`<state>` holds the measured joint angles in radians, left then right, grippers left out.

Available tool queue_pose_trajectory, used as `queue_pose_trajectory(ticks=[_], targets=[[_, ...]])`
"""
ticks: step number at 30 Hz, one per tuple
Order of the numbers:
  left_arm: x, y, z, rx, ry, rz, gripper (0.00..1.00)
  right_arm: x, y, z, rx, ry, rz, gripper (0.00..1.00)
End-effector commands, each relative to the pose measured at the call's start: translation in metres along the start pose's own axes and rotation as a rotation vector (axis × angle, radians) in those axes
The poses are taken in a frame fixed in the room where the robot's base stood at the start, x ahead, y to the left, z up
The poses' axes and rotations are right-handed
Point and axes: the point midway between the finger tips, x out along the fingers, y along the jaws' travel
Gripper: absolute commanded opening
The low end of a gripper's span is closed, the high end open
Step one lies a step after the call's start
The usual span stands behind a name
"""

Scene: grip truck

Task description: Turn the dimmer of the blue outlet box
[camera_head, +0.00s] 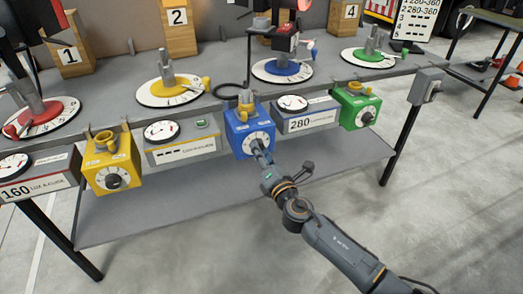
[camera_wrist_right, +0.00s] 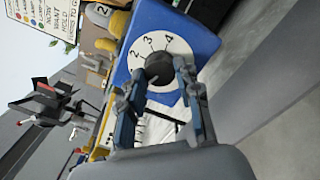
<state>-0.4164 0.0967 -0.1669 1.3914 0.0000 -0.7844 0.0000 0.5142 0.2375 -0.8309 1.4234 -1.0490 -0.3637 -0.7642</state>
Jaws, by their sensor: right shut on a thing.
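My right gripper (camera_head: 258,150) reaches up to this face from the lower right. In the right wrist view, the blue box (camera_wrist_right: 200,38) shows the dial numbers 2, 3 and 4. The black dimmer knob (camera_wrist_right: 160,68) sits between the fingertips of my right gripper (camera_wrist_right: 155,78), which is shut on it. The gripper partly hides the dial's lower part. My left gripper is not in view.
A yellow outlet box (camera_head: 110,165) and a green one (camera_head: 357,108) hang on the same edge. A display reading 280 (camera_head: 305,122) sits right beside the blue box. The lower shelf (camera_head: 200,212) and the floor in front look clear.

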Motion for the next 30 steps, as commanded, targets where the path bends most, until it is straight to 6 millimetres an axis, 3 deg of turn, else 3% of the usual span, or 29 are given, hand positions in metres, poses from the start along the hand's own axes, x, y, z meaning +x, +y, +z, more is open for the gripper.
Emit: queue_pose_trajectory(ticks=[22, 23, 24, 26, 30], targets=[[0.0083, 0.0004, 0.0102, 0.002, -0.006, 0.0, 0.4, -0.0009, -0.0013, -0.0029, -0.082, 0.01, 0.001, 0.02], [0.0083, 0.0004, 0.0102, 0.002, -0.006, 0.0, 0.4, -0.0009, -0.0013, -0.0028, -0.082, 0.009, 0.001, 0.39], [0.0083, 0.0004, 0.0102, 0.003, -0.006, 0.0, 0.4, -0.0008, -0.0012, -0.0027, -0.082, 0.009, 0.001, 0.48], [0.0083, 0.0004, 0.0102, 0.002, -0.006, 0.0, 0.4, -0.0007, -0.0011, -0.0022, -0.082, 0.008, 0.001, 0.57], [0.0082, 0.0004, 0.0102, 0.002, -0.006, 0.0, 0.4, -0.0004, -0.0007, -0.0014, -0.082, 0.007, 0.001, 0.57]])
